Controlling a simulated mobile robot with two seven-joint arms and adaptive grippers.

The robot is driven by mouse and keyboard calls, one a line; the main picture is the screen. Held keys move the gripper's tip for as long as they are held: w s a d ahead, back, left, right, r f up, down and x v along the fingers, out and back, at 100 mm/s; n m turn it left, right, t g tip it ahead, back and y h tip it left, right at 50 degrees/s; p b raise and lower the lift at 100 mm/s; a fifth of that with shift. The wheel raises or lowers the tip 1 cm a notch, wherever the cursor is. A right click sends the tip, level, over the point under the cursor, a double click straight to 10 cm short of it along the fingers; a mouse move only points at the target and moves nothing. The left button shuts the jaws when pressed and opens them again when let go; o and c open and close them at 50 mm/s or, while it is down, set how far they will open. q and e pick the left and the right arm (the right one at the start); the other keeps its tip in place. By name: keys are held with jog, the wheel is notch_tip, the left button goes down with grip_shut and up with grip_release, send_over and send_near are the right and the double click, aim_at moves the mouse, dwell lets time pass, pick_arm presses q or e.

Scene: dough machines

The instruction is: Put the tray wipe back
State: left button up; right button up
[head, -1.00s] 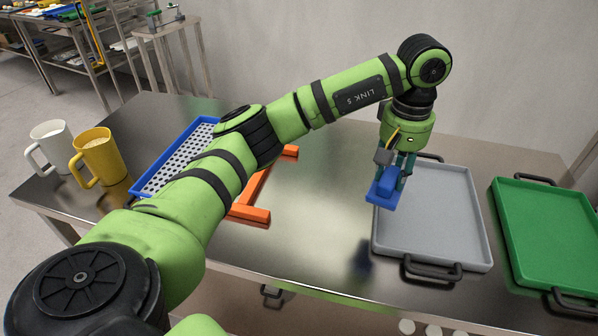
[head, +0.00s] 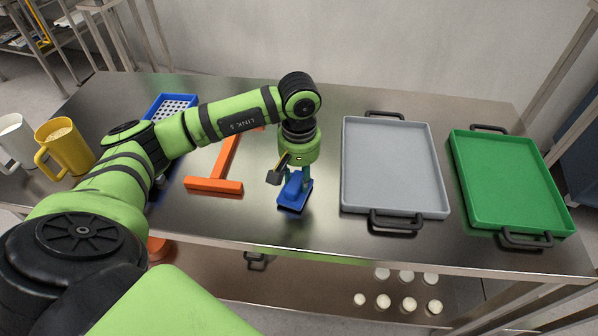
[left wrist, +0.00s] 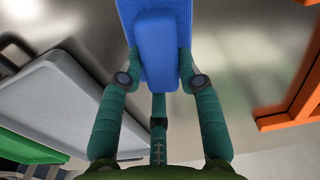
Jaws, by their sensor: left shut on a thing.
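The tray wipe is a blue block with a raised grip (head: 293,203). My left gripper (head: 297,181) is shut on its grip. The wipe is low over bare steel table between the orange frame and the grey tray (head: 391,170); I cannot tell whether it touches the table. In the left wrist view, the wipe (left wrist: 158,50) is at the top, between the fingertips (left wrist: 157,72). The grey tray is empty, with black handles, and also shows at the left there (left wrist: 60,105). My right gripper is not in view.
An orange frame (head: 214,186) lies left of the wipe. A yellow mug (head: 66,150) and a white mug (head: 14,140) stand at far left. A green tray (head: 508,180) lies at right.

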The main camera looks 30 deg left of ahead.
pick_arm(q)
jog(key=shift+f, duration=0.2)
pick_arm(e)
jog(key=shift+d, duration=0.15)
pick_arm(q)
jog(key=shift+f+b, duration=0.2)
jog(key=shift+b, duration=0.1)
jog(key=o, duration=1)
jog(key=shift+r, duration=0.1)
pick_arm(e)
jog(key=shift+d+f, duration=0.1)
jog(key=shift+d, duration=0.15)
